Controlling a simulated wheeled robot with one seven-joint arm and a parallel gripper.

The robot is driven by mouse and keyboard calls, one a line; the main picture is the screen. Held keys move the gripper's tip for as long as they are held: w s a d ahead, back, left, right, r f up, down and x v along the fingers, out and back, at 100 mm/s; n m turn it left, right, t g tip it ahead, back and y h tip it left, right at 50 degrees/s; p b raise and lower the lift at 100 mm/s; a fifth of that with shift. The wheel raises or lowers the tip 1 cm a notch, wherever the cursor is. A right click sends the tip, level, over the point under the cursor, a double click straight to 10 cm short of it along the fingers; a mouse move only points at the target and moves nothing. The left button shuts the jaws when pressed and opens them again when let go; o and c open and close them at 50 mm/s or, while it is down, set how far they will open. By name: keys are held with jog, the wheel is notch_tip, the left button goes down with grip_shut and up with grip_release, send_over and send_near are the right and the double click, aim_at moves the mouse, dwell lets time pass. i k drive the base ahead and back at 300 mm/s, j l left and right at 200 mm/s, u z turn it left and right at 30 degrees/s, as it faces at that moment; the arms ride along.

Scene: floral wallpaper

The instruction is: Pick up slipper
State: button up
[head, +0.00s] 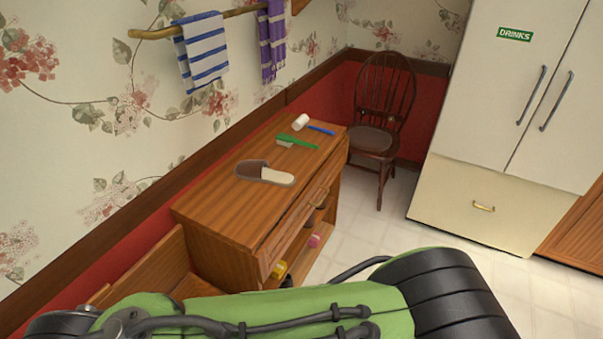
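A slipper (264,173), brown at the toe with a beige insole, lies flat on top of a wooden cabinet (215,221) against the wall. Its closed toe points left and its open heel points right. My green and black arm crosses the bottom of the head view, in front of the cabinet and apart from the slipper. My gripper is not visible in this view.
A green brush (298,142) and a white-headed, blue-handled mallet (303,123) lie behind the slipper. A dark wooden chair (378,125) and a white fridge (520,90) stand beyond. Towels (203,50) hang above. Tiled floor (385,225) is clear right of the cabinet.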

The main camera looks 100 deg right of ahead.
aim_at(258, 171)
jog(key=z, duration=3.05)
jog(key=l+u, duration=0.35)
jog(key=l, duration=0.15)
jog(key=l+u, duration=0.35)
jog(key=l, duration=0.15)
jog(key=l+u, duration=0.35)
jog(key=i+l+u, duration=0.2)
jog(key=l+u, duration=0.2)
jog(key=i+l+u, duration=0.15)
jog(key=l+u, duration=0.25)
jog(key=i+l+u, duration=0.1)
jog(key=l+u, duration=0.25)
jog(key=i+l+u, duration=0.25)
jog(key=k, duration=0.1)
